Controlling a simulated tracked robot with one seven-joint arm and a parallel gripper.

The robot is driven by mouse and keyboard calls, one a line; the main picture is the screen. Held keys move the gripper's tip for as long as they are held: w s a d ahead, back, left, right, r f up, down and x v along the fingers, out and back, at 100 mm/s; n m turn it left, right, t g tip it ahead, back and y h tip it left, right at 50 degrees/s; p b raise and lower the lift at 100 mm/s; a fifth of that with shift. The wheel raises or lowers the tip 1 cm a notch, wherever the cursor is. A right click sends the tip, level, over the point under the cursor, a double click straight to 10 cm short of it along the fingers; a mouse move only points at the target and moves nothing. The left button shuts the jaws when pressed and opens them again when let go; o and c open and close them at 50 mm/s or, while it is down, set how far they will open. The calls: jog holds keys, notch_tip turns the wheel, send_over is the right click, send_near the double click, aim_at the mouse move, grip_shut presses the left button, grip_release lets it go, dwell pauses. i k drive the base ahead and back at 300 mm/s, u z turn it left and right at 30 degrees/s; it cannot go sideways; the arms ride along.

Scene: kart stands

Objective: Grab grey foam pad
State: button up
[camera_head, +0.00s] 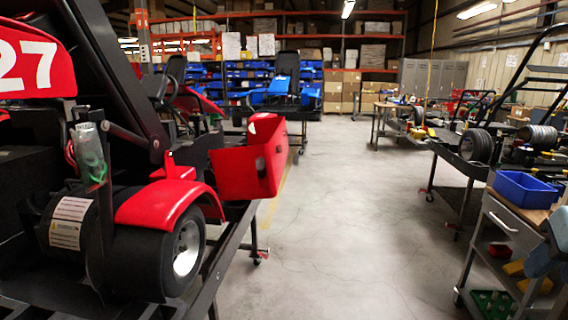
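I cannot make out a grey foam pad for certain. A pale blue-grey object (541,264) is cut off by the right edge, at the near end of the workbench cart; I cannot tell what it is. My gripper is not in view.
A kart with a red fender (168,202) sits on a black stand at the left. A cart (508,222) at the right carries a blue bin (524,189). Other kart stands are behind it. The concrete floor (345,210) between is clear back to the shelves (290,42).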

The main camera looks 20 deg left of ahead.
aim_at(260, 164)
jog(key=u, duration=0.3)
jog(key=i, duration=1.1)
jog(key=u, duration=0.7)
jog(key=i, duration=0.6)
jog(key=u, duration=0.35)
jog(key=k, duration=0.85)
jog(key=u, duration=0.2)
jog(key=i, duration=0.9)
jog(key=z, duration=0.05)
jog(key=k, duration=0.25)
jog(key=z, duration=0.1)
